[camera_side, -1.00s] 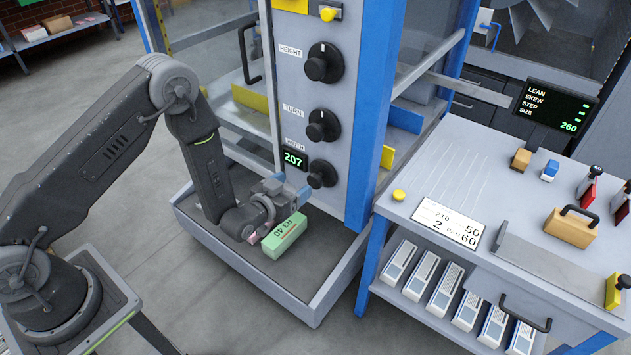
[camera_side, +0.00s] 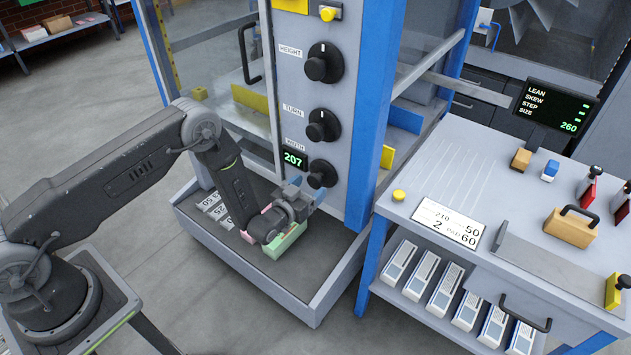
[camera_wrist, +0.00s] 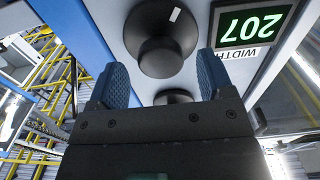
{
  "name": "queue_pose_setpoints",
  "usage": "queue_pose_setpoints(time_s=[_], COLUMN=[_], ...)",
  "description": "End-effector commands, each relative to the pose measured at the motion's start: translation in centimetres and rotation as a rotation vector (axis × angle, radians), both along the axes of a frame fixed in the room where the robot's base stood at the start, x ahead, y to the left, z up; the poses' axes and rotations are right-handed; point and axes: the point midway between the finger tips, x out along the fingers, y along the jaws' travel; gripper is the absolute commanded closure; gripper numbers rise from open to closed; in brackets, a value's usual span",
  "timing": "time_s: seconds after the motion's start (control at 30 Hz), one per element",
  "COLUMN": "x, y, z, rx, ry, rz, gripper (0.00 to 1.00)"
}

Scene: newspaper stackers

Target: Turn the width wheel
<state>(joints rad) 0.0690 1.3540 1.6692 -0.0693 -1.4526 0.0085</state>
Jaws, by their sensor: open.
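The width wheel (camera_side: 322,173) is a black round knob low on the grey panel, beside a display (camera_side: 293,158) reading 207. My gripper (camera_side: 304,192) is just below and left of it in the side view, pointing at the panel. In the wrist view, the width wheel (camera_wrist: 160,38) is large at the top centre, with a white mark on its rim. The two blue-padded fingers of my gripper (camera_wrist: 160,80) are spread and empty. The wheel appears ahead of them and a little toward the image top, not clearly between them. The fingertips are hard to make out in the side view.
The turn knob (camera_side: 322,126) and height knob (camera_side: 324,62) sit above on the panel. A green block (camera_side: 285,242) stands in the grey base tray (camera_side: 310,292) below my wrist, partly hidden. Several labelled grey blocks (camera_side: 214,207) lie left of it. A blue post (camera_side: 370,120) stands right.

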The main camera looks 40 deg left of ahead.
Motion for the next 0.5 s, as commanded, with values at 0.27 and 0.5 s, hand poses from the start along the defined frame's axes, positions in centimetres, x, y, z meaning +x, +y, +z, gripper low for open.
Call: queue_pose_setpoints(time_s=[0.27, 0.5], x=[3.0, 3.4], y=[0.0, 0.0], z=[0.0, 0.0], rx=[0.0, 0.0], ry=[0.0, 0.001], rz=[0.0, 0.0], gripper=[0.26, 0.26])
